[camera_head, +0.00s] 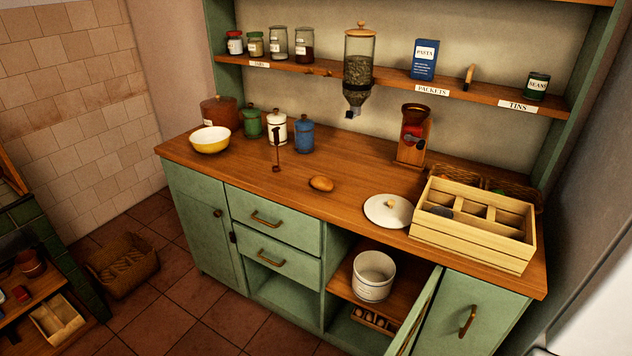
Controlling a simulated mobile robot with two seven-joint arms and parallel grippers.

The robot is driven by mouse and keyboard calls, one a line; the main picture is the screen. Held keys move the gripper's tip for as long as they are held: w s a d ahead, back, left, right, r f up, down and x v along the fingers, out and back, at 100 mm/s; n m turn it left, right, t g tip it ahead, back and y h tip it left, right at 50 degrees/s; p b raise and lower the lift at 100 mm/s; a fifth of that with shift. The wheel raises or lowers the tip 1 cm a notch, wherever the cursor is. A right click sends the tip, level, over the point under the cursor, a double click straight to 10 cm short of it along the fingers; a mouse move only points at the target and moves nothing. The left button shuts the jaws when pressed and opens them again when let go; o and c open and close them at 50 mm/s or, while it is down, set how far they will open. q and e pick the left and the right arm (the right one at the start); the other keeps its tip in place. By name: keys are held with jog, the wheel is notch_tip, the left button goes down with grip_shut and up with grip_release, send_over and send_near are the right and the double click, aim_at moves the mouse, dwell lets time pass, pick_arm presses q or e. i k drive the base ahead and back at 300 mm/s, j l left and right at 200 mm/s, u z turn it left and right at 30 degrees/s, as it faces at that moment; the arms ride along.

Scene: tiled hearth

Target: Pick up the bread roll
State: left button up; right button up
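The bread roll (321,183), small, oval and golden brown, lies on the wooden counter (255,178) of the green cabinet, near its front edge. Clear counter surrounds it. Neither my left nor my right gripper shows in the head view.
A yellow bowl (210,139), several lidded canisters and a thin upright dark tool (276,150) stand left of the roll. A grinder (413,135) and a divided wooden crate (472,237) stand right. A cabinet door (418,312) is open below, beside a white crock (373,276).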

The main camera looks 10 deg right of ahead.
aim_at(321, 183)
jog(key=i+j+z, duration=0.1)
jog(key=j, duration=0.25)
jog(key=i+j, duration=0.35)
jog(key=i+j+z, duration=0.15)
jog(key=j, duration=0.25)
jog(key=i+j, duration=0.25)
jog(key=j, duration=0.15)
jog(key=l+z, duration=0.05)
